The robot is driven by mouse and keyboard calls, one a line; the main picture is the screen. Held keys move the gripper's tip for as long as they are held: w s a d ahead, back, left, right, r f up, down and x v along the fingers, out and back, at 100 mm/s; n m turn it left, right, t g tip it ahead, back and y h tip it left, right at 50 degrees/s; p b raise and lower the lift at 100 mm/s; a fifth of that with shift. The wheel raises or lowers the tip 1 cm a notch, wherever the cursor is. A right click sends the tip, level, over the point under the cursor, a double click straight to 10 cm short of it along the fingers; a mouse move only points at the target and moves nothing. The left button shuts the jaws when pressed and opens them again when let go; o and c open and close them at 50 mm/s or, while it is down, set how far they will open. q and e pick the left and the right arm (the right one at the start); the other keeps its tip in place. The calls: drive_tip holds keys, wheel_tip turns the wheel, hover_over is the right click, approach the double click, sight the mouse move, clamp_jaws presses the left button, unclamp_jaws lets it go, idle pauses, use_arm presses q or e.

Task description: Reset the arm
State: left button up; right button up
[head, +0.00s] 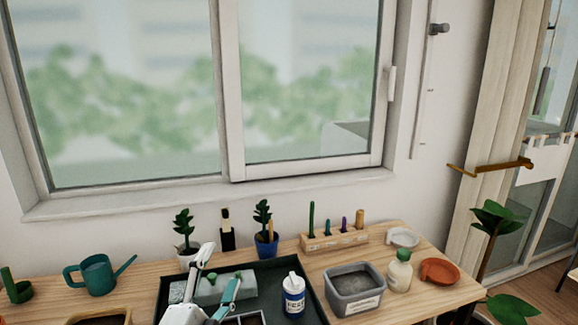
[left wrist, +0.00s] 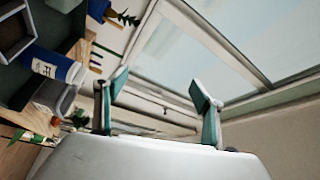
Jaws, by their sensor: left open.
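My left gripper (head: 220,268) reaches up from the bottom of the head view, over the dark tray (head: 316,299) on the wooden table. In the left wrist view its two teal-padded fingers (left wrist: 158,92) stand wide apart with nothing between them. Beyond the fingers are the window and wall. My right gripper is not in view.
On the table are a teal watering can (head: 98,275), a blue-and-white bottle (head: 293,296), a grey bin (head: 354,288), a white bottle (head: 399,271) and an orange dish (head: 440,271). Potted plants and a wooden tool rack (head: 335,242) line the back. The window (head: 300,90) is behind.

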use_arm(q)
drive_tip(key=s+a+f+n+g+y, duration=0.5)
drive_tip(key=s+a+f, duration=0.1)
drive_tip(key=a+f, duration=0.65)
drive_tip(key=s+a+f+n+g+y, duration=0.1)
drive_tip(key=s+a+f+n+g, duration=0.1)
drive_tip(key=s+a+f+g, duration=0.45)
drive_tip(key=s+a+f+n+g+y, duration=0.1)
drive_tip(key=s+a+f+n+y, duration=0.3)
drive_tip(key=s, duration=0.6)
drive_tip(key=w+d+f+t+h, duration=0.1)
drive_tip(key=d+f+t+h, duration=0.2)
drive_tip(key=d+f+h, duration=0.6)
drive_tip(key=d+f, duration=0.6)
drive_tip(key=d, duration=0.2)
drive_tip(key=shift+w+f+t+h, duration=0.15)
drive_tip(key=shift+w+t+h, duration=0.2)
drive_tip(key=shift+h, duration=0.05)
